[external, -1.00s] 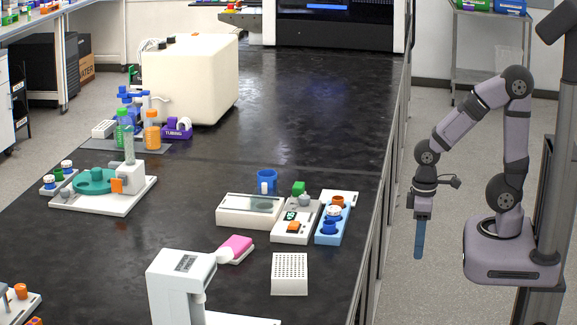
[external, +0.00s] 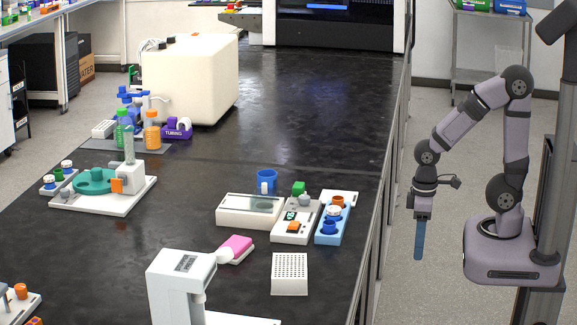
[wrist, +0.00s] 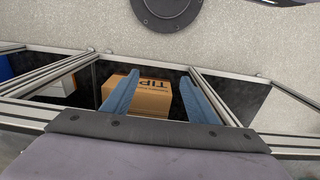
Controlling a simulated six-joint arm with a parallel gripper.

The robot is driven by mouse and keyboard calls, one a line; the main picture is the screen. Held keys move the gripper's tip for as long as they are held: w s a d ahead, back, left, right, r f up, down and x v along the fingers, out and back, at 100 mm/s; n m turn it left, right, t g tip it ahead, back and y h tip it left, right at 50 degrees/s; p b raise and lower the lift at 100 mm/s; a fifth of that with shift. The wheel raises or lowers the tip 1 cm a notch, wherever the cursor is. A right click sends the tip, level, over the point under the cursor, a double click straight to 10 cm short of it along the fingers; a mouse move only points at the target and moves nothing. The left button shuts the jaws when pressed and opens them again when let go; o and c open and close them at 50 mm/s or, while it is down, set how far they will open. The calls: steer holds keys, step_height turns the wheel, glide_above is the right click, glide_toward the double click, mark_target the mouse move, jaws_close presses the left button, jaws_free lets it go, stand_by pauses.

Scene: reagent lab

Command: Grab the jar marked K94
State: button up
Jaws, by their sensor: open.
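No label reading K94 can be made out in any view. Small jars with orange, white and blue lids stand in a blue rack (external: 322,238) on the right part of the bench. More small lidded jars stand on a small grey rack (external: 47,188) at the left, and an orange-lidded one (external: 21,291) at the lower left edge. My gripper (external: 418,256) hangs pointing down beyond the bench's right edge, well away from all jars. In the wrist view its two blue fingers (wrist: 159,80) are apart with nothing between them.
Near the blue rack are a white balance (external: 291,236), a flat white device (external: 234,217), a blue cup (external: 267,181) and a white perforated block (external: 289,274). The wrist view shows a cardboard box (wrist: 153,100) behind metal frame bars. The bench middle (external: 300,110) is clear.

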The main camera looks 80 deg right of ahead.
mark_target(340, 210)
steer(key=shift+w, duration=0.1)
steer(key=w+a+r+m+t+p, duration=0.3)
steer(key=w+r+t+p, duration=0.4)
steer(key=w, duration=0.4)
steer(key=w+a+r+m+t+p, duration=0.3)
steer(key=w+r+t+p, duration=0.25)
steer(key=w+r, duration=0.5)
steer(key=d+f+h, duration=0.1)
steer(key=f, duration=0.1)
steer(key=d+f+m+h, duration=0.1)
steer(key=d+f, duration=0.1)
steer(key=d+f+m+h, duration=0.1)
steer(key=f, duration=0.1)
steer(key=shift+w+d+f+t+h+b, duration=0.15)
steer(key=shift+d+f+t+h+b, duration=0.15)
steer(key=shift+f+t+b, duration=0.1)
steer(key=s+d+f+h+b, duration=0.1)
steer(key=s+d+f+n+t+h+b, duration=0.1)
steer(key=d+f+b, duration=0.1)
steer(key=s+d+f+h+b, duration=0.1)
steer(key=f, duration=0.1)
steer(key=shift+s+d+t+b, duration=0.2)
steer(key=shift+s+t+b, duration=0.1)
steer(key=shift+s+t, duration=0.05)
steer(key=shift+s+f+n+t+b, duration=0.2)
steer(key=shift+f+n+t+b, duration=0.2)
steer(key=shift+n+b, duration=0.2)
steer(key=shift+s+a+f+n+t+b, duration=0.2)
steer(key=shift+n+t+b, duration=0.25)
steer(key=shift+n, duration=0.25)
